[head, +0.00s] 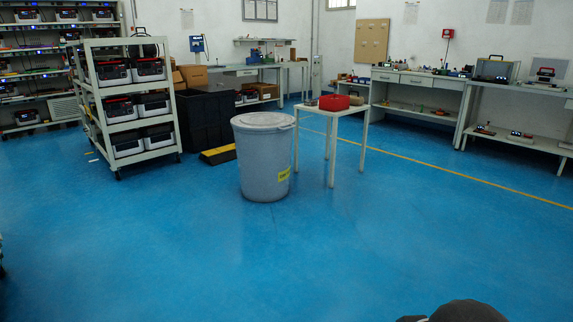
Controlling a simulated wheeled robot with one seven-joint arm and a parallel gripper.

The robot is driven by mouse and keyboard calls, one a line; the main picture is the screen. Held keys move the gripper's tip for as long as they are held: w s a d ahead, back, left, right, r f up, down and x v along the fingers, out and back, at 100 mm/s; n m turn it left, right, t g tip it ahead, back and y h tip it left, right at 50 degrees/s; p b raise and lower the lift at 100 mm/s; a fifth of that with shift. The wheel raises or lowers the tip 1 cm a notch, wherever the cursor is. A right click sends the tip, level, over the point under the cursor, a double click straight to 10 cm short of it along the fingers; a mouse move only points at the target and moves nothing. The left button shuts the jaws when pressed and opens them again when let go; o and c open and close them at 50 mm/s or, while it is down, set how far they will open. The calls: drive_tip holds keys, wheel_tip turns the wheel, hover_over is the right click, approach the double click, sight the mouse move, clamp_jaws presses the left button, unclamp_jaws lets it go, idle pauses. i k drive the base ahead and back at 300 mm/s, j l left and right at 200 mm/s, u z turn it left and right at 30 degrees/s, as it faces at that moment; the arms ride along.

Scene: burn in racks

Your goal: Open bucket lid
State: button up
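A large grey bucket (263,165) stands upright on the blue floor near the middle of the head view, some distance ahead. It has a yellow label low on its right side. Its round grey lid (263,121) lies on top and appears to cover the opening. A dark rounded shape at the bottom right edge seems to be part of my own body. My gripper is not in view.
A white table (337,112) with a red bin (334,102) stands just right of the bucket. A wheeled rack (125,100) and a black crate (206,121) stand to its left. Workbenches line the back wall. The blue floor (270,265) in front is clear.

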sight(257, 121)
drive_tip(key=i+u, duration=0.15)
drive_tip(key=i, duration=0.7)
drive_tip(key=i+u, duration=0.15)
drive_tip(key=i, duration=0.65)
drive_tip(key=i+l+u, duration=0.15)
drive_tip(key=i, duration=0.7)
drive_tip(key=i+j+z, duration=0.25)
drive_tip(key=i+z, duration=0.2)
drive_tip(key=i, duration=0.15)
drive_tip(key=i+j+z, duration=0.4)
drive_tip(key=i, duration=0.2)
drive_tip(key=i+j+z, duration=0.45)
drive_tip(key=j, duration=0.25)
